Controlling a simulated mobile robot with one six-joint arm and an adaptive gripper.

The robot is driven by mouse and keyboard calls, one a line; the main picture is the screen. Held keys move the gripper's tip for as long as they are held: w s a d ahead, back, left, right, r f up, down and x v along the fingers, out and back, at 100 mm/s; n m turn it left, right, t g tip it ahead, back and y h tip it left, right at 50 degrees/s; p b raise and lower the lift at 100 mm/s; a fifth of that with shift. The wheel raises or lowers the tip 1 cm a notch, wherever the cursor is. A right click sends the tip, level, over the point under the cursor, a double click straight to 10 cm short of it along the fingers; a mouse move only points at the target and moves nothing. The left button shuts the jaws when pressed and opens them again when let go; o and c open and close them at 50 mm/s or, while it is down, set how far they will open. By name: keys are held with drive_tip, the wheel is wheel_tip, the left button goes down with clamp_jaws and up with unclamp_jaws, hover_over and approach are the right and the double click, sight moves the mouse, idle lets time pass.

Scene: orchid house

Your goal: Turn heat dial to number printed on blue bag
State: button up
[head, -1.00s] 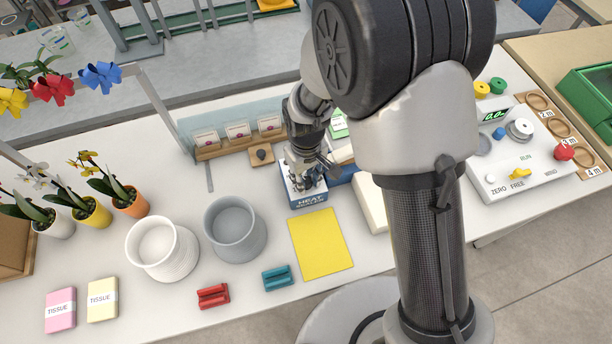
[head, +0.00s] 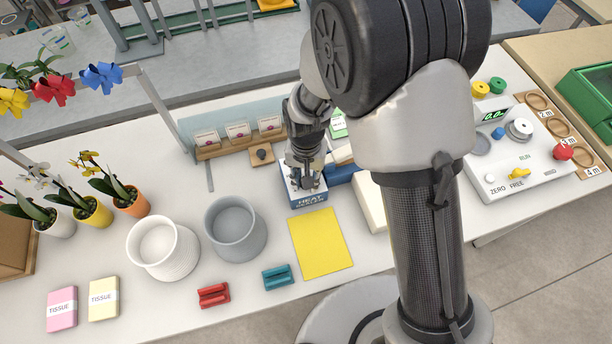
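The heat sealer (head: 309,200), a blue and white box with "HEAT" lettering on its front, stands on the white table behind the yellow sheet. Its dial is hidden under my gripper (head: 306,187). My gripper points down over the top of the sealer, at or just above it; I cannot tell whether it touches the dial. Its fingers are too small and dark to tell open from shut. A blue piece (head: 343,174) shows to the right of the sealer, partly behind my arm. I cannot make out a blue bag with a number.
A yellow sheet (head: 321,244) lies in front of the sealer. White (head: 163,249) and grey (head: 235,229) pots stand to its left. A card rack (head: 238,145) stands behind. A winder panel (head: 520,165) is at right. Red (head: 213,295) and teal (head: 278,277) clips lie at the front.

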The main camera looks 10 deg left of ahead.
idle(0.4)
drive_tip(key=o, duration=1.1)
wheel_tip(320, 180, up, 12)
idle(0.6)
